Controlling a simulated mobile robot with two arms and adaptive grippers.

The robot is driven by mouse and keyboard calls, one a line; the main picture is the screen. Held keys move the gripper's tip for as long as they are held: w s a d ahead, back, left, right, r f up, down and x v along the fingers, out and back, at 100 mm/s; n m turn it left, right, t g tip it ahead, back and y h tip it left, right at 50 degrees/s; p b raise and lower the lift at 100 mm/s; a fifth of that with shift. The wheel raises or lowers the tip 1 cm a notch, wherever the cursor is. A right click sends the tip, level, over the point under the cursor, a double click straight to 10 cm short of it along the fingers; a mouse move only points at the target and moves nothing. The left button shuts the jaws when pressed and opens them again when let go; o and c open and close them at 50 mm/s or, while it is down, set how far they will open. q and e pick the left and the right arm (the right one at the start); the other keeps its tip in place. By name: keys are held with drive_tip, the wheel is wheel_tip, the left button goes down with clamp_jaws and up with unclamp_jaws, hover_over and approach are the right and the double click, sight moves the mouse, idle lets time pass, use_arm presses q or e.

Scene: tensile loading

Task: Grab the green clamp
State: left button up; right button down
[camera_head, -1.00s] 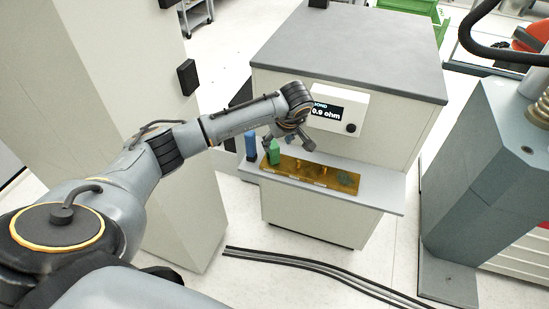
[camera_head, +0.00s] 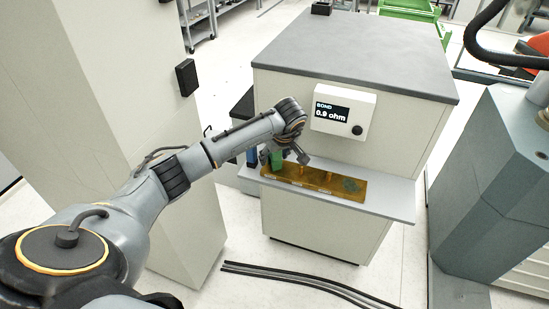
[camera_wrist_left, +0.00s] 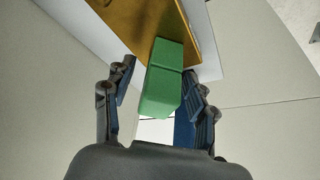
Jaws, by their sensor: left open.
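The green clamp (camera_head: 276,160) stands at the left end of an amber board on the grey shelf. My left gripper (camera_head: 285,158) is at the clamp, coming from above and in front. In the left wrist view the green clamp (camera_wrist_left: 164,82) lies between the two open fingers of my left gripper (camera_wrist_left: 155,108), with gaps visible beside it. I cannot tell whether either finger touches it. A blue clamp (camera_head: 252,157) stands just left of the green one; a blue part (camera_wrist_left: 186,130) shows behind the right finger in the wrist view. My right gripper is not in view.
The amber board (camera_head: 315,180) lies along the grey shelf (camera_head: 390,197) of a cabinet (camera_head: 350,60). A meter reading 0.9 ohm (camera_head: 343,112) is on the cabinet front. A grey machine (camera_head: 490,190) stands at right. Black cables (camera_head: 300,281) lie on the floor.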

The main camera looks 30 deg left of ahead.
use_arm(q)
clamp_jaws()
